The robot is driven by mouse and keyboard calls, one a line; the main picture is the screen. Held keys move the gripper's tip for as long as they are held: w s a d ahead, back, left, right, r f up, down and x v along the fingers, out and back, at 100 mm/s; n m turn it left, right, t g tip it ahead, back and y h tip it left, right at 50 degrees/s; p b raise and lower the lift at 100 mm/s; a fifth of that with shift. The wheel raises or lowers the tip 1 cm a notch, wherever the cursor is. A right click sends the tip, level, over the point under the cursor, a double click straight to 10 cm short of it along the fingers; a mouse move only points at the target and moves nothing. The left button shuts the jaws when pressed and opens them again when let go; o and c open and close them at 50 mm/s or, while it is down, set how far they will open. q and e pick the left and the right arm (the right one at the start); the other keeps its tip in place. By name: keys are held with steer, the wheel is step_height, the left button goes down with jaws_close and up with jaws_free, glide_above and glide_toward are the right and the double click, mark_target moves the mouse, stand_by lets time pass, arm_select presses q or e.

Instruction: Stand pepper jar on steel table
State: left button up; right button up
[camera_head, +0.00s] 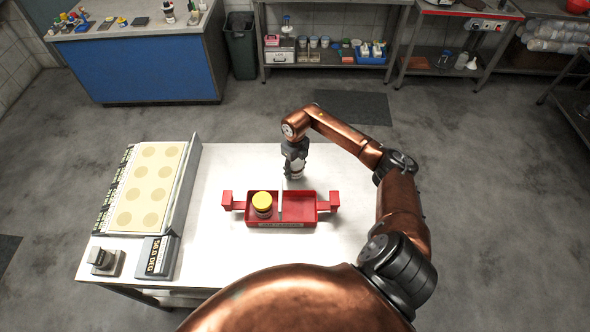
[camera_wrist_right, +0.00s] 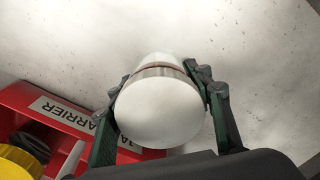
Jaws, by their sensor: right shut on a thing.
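My right gripper (camera_head: 296,160) is shut on a white-lidded jar (camera_head: 297,172), just behind the red carrier. In the right wrist view the fingers close on both sides of this jar (camera_wrist_right: 160,108), its lid facing the camera. Its label is hidden, so I cannot read whether it is the pepper jar. It looks upright over the bare steel table (camera_head: 225,165), low and close to the surface; I cannot tell whether its base touches. My left gripper is not in view.
The red carrier (camera_head: 297,223) has a yellow-lidded jar (camera_head: 262,203) in its left compartment; its right compartment looks empty. A panel with pale round spots (camera_head: 150,180) and a dark-faced box (camera_head: 157,257) occupy the table's left side. The table is clear right of the carrier.

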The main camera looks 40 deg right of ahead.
steer(key=shift+f, duration=0.1)
steer(key=o, duration=1.3)
steer(key=shift+c, duration=0.2)
steer(key=shift+r, duration=0.25)
step_height(320, 180, up, 12)
steer(key=shift+f+b, duration=0.1)
steer(key=shift+b, duration=0.25)
steer(key=shift+w+a+f, duration=0.1)
